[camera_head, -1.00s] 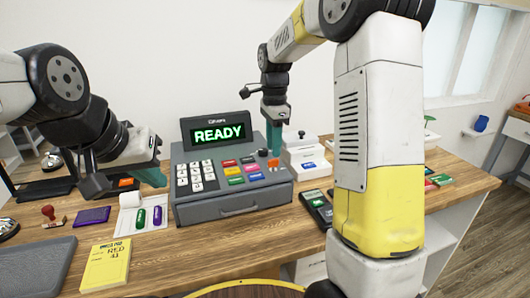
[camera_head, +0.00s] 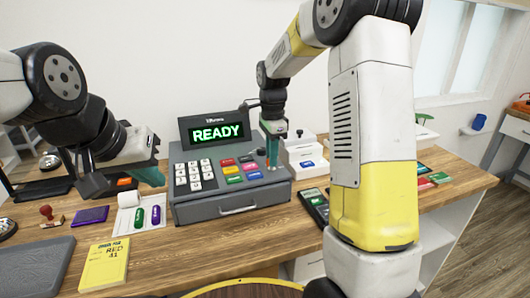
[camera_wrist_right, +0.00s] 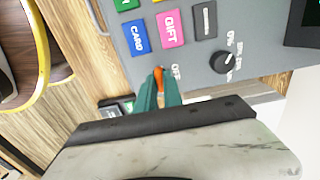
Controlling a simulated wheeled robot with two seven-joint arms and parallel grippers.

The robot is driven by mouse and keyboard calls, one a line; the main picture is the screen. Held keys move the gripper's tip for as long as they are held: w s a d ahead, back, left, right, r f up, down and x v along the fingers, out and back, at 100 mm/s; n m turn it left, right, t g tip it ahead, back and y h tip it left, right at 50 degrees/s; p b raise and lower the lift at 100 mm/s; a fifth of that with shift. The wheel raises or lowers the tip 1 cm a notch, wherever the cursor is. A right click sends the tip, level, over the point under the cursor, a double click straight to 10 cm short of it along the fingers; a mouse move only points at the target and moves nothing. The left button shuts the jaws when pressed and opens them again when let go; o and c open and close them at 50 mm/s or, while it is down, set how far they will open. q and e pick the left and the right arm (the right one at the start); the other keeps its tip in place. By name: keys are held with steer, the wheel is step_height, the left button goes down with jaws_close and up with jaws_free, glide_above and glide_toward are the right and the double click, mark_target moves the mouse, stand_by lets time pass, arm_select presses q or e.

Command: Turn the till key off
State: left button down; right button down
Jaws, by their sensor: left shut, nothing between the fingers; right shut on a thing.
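The grey till (camera_head: 240,203) stands on the wooden counter, its display (camera_head: 217,132) lit with green READY. My right gripper (camera_head: 272,160) is down at the till's right side. In the right wrist view its teal fingers (camera_wrist_right: 159,92) are shut on a small orange piece (camera_wrist_right: 158,76), which looks like the till key. An OFF label (camera_wrist_right: 176,72) is printed beside it. The fingers hide most of the key, so I cannot tell its turn angle.
A black knob (camera_wrist_right: 224,62) sits on the till near the key, and coloured buttons (camera_wrist_right: 170,28) lie close by. A card terminal (camera_head: 314,205) and a white box (camera_head: 304,153) stand right of the till. A yellow book (camera_head: 104,263) lies at front left.

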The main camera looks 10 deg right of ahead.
steer(key=shift+n, duration=0.4)
steer(key=n, duration=0.7)
steer(key=shift+n, duration=0.3)
steer(key=n, duration=0.4)
steer(key=shift+n, duration=2.4)
steer(key=c, duration=1.5)
jaws_free()
steer(key=shift+r, duration=0.1)
